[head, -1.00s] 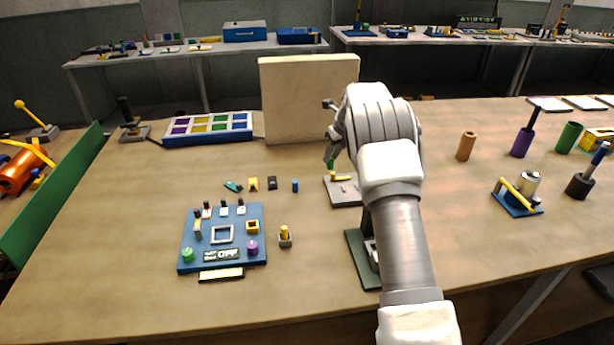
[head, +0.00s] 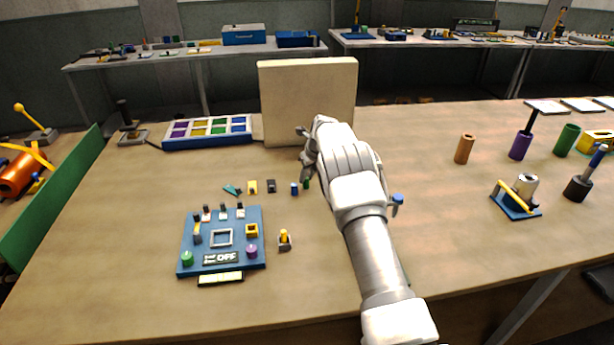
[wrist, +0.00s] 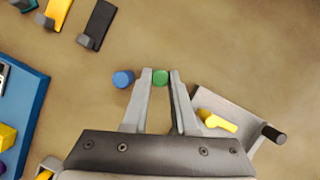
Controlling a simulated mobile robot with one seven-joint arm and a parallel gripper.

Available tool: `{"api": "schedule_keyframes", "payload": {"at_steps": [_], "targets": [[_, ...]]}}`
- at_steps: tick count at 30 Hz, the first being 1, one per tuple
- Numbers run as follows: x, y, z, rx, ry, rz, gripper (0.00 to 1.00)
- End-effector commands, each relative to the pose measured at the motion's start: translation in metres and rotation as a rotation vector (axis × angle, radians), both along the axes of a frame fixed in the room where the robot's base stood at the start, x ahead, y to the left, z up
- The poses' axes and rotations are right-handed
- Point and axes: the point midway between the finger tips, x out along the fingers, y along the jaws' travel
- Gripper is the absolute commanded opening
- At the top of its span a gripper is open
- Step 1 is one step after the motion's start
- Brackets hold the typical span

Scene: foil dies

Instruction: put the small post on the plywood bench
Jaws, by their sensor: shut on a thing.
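My gripper (wrist: 160,80) is shut on a small green post (wrist: 160,77), held upright between its fingertips. In the head view the green post (head: 307,184) shows just below my gripper (head: 306,176), low over the plywood bench (head: 300,285). I cannot tell whether its foot touches the wood. A short blue post (wrist: 122,79) stands on the bench close to the left of the left finger; it also shows in the head view (head: 295,188).
A grey block (wrist: 235,120) with a yellow lever lies right of my gripper. Teal, yellow and black small parts (head: 252,187) lie to the left. A blue switch panel (head: 185,262) sits at front left, a cream upright board (head: 308,100) behind. Bare wood lies in front of the posts.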

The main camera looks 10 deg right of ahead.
Motion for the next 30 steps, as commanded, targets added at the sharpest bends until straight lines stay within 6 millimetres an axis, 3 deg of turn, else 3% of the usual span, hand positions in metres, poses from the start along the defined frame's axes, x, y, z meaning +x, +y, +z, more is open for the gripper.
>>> {"api": "schedule_keyframes", "payload": {"at_steps": [5,6,11,23,30], "targets": [[0.000,0.000,-0.003,0.000,0.000,0.000,0.00],[0.000,0.000,-0.004,0.000,0.000,0.000,0.27],[0.000,0.000,-0.003,0.000,0.000,0.000,0.56],[-0.001,0.000,0.004,0.000,0.000,0.000,0.56],[-0.012,-0.005,0.035,0.001,-0.002,-0.001,0.56]]}}
